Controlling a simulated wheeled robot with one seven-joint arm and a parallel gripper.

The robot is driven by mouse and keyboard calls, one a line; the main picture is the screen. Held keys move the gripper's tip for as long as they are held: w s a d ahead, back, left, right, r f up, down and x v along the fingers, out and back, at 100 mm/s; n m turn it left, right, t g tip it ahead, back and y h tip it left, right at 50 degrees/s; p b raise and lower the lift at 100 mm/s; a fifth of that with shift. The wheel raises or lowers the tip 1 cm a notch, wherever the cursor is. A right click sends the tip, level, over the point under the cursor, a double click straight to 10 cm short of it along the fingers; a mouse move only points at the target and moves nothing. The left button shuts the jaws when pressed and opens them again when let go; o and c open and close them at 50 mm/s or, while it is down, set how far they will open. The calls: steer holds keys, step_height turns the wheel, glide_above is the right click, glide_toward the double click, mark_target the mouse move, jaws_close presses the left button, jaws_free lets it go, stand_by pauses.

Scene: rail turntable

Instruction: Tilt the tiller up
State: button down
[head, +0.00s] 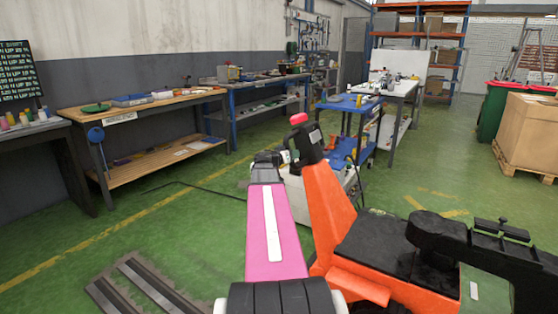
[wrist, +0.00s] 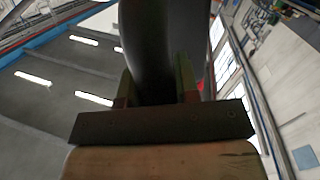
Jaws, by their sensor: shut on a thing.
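The tiller (head: 326,195) is a tapered orange arm with a black head and a red knob on top. It stands close to upright, leaning a little left, right of my pink arm link in the head view. My gripper (head: 288,157) is at the left side of the tiller's black head, small and partly hidden by my arm. In the wrist view my gripper (wrist: 156,88) has one finger on each side of a thick dark bar, part of the tiller (wrist: 148,40), and is shut on it. The exact contact is hard to see.
The tiller rises from an orange machine with a black top (head: 375,245). A blue cart (head: 348,103) and a white-topped bench stand behind it. Workbenches (head: 150,103) line the left wall. Metal rails (head: 140,285) lie at lower left. Green floor (head: 180,215) is open on the left.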

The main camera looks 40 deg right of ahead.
steer(key=shift+s+d+r+m, duration=0.15)
steer(key=shift+s+d+r, duration=0.1)
steer(key=shift+s, duration=0.4)
steer(key=shift+s+d+r+m, duration=0.15)
steer(key=shift+s+d, duration=0.1)
steer(key=shift+s, duration=0.35)
steer(key=c, duration=0.8)
jaws_free()
steer(key=shift+c, duration=0.2)
steer(key=shift+w, duration=0.1)
steer(key=shift+a, duration=0.1)
steer(key=s+a+r, duration=0.1)
steer(key=a, duration=0.9)
steer(key=shift+s+a, duration=0.25)
steer(key=shift+s, duration=0.1)
